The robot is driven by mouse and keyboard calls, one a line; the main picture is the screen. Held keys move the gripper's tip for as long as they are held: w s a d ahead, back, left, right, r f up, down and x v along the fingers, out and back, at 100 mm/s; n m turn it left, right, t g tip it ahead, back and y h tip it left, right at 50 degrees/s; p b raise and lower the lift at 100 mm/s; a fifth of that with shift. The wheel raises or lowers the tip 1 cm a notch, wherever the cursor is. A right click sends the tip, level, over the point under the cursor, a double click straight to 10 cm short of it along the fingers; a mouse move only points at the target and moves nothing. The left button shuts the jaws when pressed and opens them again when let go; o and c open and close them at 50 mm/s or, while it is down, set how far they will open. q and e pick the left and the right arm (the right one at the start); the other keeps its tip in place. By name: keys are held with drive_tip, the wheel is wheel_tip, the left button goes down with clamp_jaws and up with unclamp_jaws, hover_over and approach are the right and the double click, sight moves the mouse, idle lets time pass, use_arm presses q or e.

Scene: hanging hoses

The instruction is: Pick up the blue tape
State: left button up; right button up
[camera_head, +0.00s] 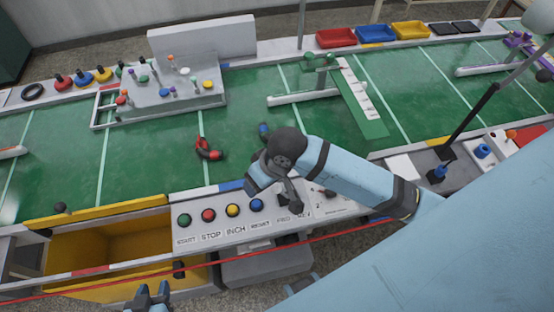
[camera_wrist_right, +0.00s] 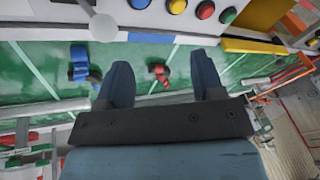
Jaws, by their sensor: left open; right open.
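A small blue item, likely the blue tape (camera_head: 264,130), lies on the green surface just beyond my right wrist in the head view, partly hidden by it. In the right wrist view a blue tape (camera_wrist_right: 78,62) lies left of my right gripper (camera_wrist_right: 160,66), outside its fingers. That gripper is open and empty, and the tape is apart from it. In the head view my right arm hides its fingertips. My left gripper (camera_head: 152,290) is open at the bottom edge, in front of the yellow bin, far from the tape.
A red item (camera_head: 208,150) lies left of the tape, and in the wrist view it shows between my right fingers (camera_wrist_right: 160,72). A button panel (camera_head: 270,218) and a yellow bin (camera_head: 110,245) line the near edge. A white fixture (camera_head: 180,88) stands at the back.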

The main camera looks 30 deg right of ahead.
drive_tip(key=w+d+m+g+h, duration=0.25)
drive_tip(key=w+d+m, duration=0.25)
drive_tip(key=w+d, duration=0.75)
drive_tip(key=shift+h, duration=0.45)
drive_tip(key=f, duration=0.6)
drive_tip(key=shift+w+a+f, duration=0.1)
drive_tip(key=shift+a+f, duration=0.1)
drive_tip(key=shift+f, duration=0.05)
drive_tip(key=shift+w+f, duration=0.15)
drive_tip(key=shift+f, duration=1.35)
drive_tip(key=shift+w+f, duration=0.1)
drive_tip(key=shift+f, duration=1.4)
drive_tip(key=shift+c, duration=0.4)
drive_tip(key=c, duration=0.9)
